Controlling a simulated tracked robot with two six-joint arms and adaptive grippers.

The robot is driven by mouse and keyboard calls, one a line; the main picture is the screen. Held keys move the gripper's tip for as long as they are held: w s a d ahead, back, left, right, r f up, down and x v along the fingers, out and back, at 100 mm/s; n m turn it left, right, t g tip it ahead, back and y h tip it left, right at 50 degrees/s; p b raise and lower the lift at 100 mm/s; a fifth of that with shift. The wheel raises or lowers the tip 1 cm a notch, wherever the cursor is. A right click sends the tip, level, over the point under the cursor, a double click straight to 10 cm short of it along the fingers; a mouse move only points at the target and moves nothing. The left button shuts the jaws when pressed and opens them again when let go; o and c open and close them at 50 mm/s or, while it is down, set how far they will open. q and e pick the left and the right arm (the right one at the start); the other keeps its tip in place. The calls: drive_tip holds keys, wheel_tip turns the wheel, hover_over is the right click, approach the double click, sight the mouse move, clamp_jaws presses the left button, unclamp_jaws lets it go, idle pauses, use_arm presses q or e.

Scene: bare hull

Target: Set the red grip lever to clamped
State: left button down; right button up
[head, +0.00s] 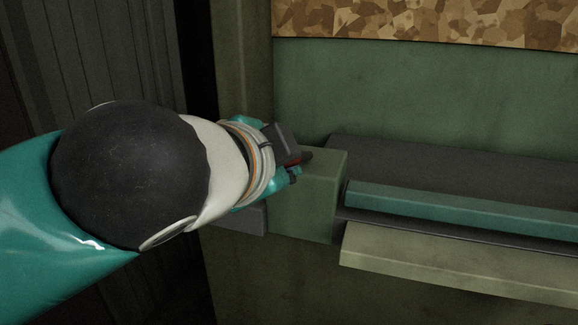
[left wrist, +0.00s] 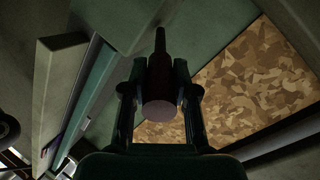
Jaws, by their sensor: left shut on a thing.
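The red grip lever (head: 306,157) shows in the head view only as a small dark red piece beside the green block (head: 318,192). My left gripper (head: 292,172) reaches it from the left and hides most of it. In the left wrist view the lever (left wrist: 160,82) is a dark red handle with a round, paler end facing the camera and a thin dark stem. The fingers of my left gripper (left wrist: 160,92) stand on both sides of the handle and are shut on it. My right gripper is in neither view.
To the right of the block run a teal rail (head: 460,209) and a pale olive ledge (head: 450,262). A green wall (head: 430,100) and a brown camouflage panel (head: 420,22) are behind. A dark ribbed wall (head: 100,60) stands at the left.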

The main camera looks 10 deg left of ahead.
use_arm(q)
drive_tip(key=shift+f, duration=0.1)
drive_tip(key=c, duration=0.9)
unclamp_jaws()
drive_tip(key=shift+s, duration=0.15)
drive_tip(key=v, duration=1.2)
drive_tip(key=shift+d, duration=0.1)
